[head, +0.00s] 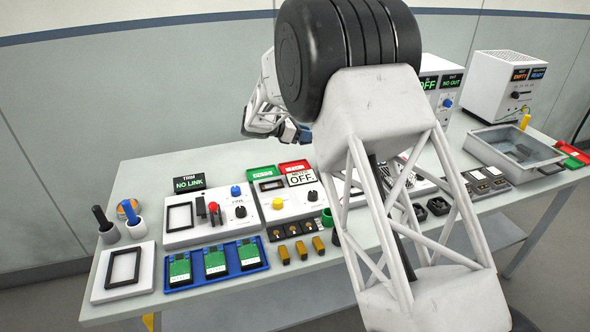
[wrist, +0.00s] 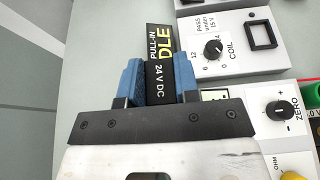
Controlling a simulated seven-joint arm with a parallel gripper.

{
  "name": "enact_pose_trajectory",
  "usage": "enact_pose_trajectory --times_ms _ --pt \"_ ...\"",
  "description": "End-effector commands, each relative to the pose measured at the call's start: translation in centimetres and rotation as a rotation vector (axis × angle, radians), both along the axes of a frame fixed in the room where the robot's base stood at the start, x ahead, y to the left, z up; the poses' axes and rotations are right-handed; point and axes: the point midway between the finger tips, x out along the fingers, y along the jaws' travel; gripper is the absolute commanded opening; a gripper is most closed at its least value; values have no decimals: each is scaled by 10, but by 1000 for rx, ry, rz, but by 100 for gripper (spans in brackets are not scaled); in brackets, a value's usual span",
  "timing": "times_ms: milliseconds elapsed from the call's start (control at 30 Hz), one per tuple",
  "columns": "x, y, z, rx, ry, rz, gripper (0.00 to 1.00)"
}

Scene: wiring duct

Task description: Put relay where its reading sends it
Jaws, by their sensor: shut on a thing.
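My gripper (wrist: 158,85) is shut on a black relay (wrist: 158,76) marked "24 V DC", held between its blue fingertips. The relay's far end and underside are hidden in the wrist view. Past the fingertips is a black display (wrist: 160,42) reading "PULL-IN" and, in yellow, "DLE", its first letter cut off. To its right is a white coil tester (wrist: 228,62) with a "COIL" dial, a "PASS under 15 V" label and a black square frame (wrist: 262,30). In the head view my gripper (head: 287,131) is above the back of the bench, the relay too small to make out.
A green bin (head: 261,172) and a red bin (head: 294,165) sit at the bench back. A blue tray (head: 215,262) holds green boards. A metal basin (head: 515,148) and white cabinet (head: 497,80) stand right. My arm hides the bench middle.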

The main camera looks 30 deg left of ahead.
Motion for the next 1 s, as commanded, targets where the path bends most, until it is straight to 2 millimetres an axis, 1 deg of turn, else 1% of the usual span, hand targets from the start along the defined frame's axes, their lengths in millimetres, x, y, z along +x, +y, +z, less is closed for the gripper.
enact_pose_trajectory --times_ms 33,100,200,333,800,867,1000 --pt "1 9 -5 -1 1 0 2" --pt "2 18 -9 0 0 0 2" --pt "2 29 -15 0 0 1 2" --pt "2 37 -18 0 0 1 2" --pt "2 39 -21 0 1 0 2" --pt "2 39 -24 -1 2 1 2" --pt "2 39 -37 -2 2 0 2"
